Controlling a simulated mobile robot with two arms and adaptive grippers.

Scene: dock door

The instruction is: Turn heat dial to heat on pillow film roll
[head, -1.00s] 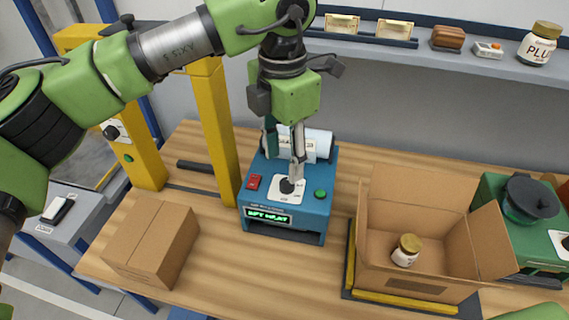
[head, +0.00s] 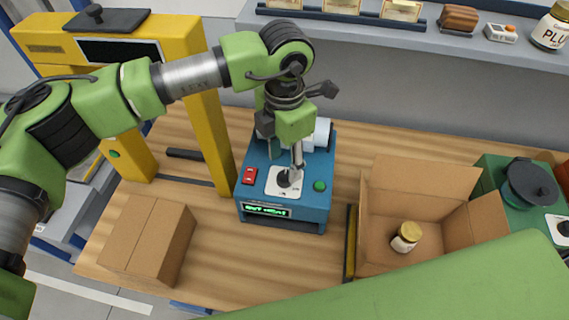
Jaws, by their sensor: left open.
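The blue pillow film machine (head: 313,200) stands mid-bench. Its black heat dial (head: 284,180) sits on a white plate between a red switch (head: 249,176) and a green button (head: 319,186). A lit green display (head: 265,209) is on the front, its text too small to read surely. The white film roll (head: 322,133) shows behind my left gripper. My left gripper (head: 294,173) points down at the dial, with its fingertips at or just above it; I cannot tell whether they touch. It is open. My right gripper is out of view.
An open carton (head: 377,215) with a jar (head: 407,236) inside stands right of the machine. A closed box (head: 147,240) and a yellow frame (head: 212,130) stand left. My green arm link covers the lower right. Bare bench lies before the machine.

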